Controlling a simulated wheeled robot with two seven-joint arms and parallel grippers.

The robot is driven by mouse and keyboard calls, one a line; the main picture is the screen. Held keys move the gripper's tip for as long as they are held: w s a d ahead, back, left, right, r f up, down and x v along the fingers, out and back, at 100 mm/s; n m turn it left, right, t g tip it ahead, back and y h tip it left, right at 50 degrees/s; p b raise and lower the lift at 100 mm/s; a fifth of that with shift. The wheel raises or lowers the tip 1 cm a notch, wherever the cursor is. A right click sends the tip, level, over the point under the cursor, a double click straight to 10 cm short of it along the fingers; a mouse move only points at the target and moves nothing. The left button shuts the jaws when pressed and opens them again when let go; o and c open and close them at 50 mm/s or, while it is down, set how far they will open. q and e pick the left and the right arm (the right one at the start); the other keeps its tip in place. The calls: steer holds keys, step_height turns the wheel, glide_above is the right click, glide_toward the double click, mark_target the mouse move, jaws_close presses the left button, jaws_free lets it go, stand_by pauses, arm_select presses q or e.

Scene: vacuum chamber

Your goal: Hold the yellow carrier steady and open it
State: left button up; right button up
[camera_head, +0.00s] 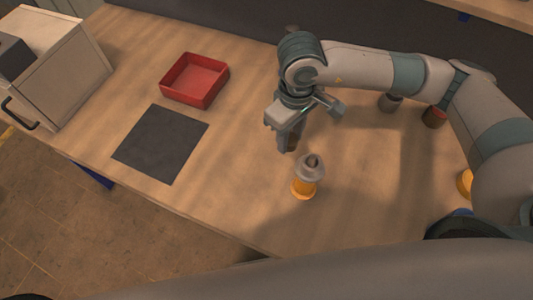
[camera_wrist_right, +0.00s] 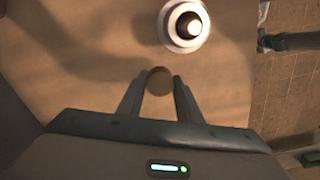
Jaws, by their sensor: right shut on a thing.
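The yellow carrier (camera_head: 304,189) stands upright on the table, with a grey upper part and a dark spot at its top. I cannot tell what that thing is. My left gripper is not in view.
A red tray (camera_head: 194,93) and a dark mat (camera_head: 160,143) lie to the left. A box with a black handle (camera_head: 66,84) stands at far left.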

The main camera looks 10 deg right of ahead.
steer(key=p, duration=0.5)
glide_above(249, 159)
steer(key=f, duration=0.5)
steer(key=shift+s+d+f, duration=0.2)
steer(key=shift+d+f, duration=0.1)
steer(key=shift+w+a+f, duration=0.15)
steer(key=shift+a+f, duration=0.15)
steer(key=shift+f, duration=0.05)
step_height(249, 159, down, 3)
steer(key=shift+f+p, duration=0.1)
steer(key=shift+p, duration=0.8)
steer(key=shift+f, duration=0.4)
